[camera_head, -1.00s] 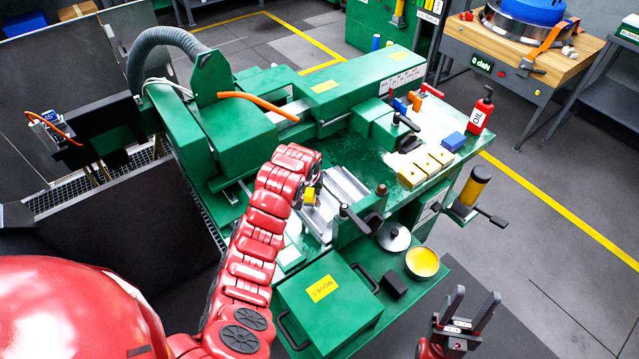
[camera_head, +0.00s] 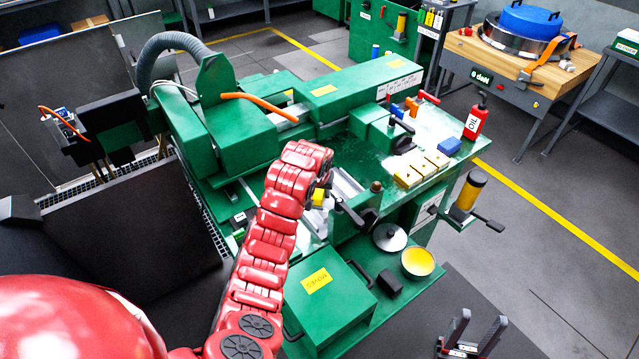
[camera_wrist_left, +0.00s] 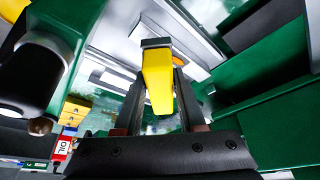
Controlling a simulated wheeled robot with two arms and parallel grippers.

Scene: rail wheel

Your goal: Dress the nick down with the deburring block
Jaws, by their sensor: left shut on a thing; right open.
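My left gripper (camera_head: 322,190) is shut on a yellow block with a dark grey face, which I take for the deburring block (camera_wrist_left: 158,80). A bit of its yellow shows in the head view (camera_head: 319,198). The gripper is over the silver bed (camera_head: 346,184) of the green machine (camera_head: 250,140). In the left wrist view the block's grey end is in front of a pale metal surface (camera_wrist_left: 180,45); I cannot tell whether they touch. No nick can be made out. My right gripper (camera_head: 473,328) is open and empty at the bottom right, beyond the bench.
A dark clamp handle (camera_head: 350,212) stands close right of the left gripper. A green box (camera_head: 325,300), a grey lid (camera_head: 389,237) and a yellow-filled bowl (camera_head: 417,262) are on the lower shelf. Yellow blocks (camera_head: 422,168) and a red oil bottle (camera_head: 475,120) stand at the right.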

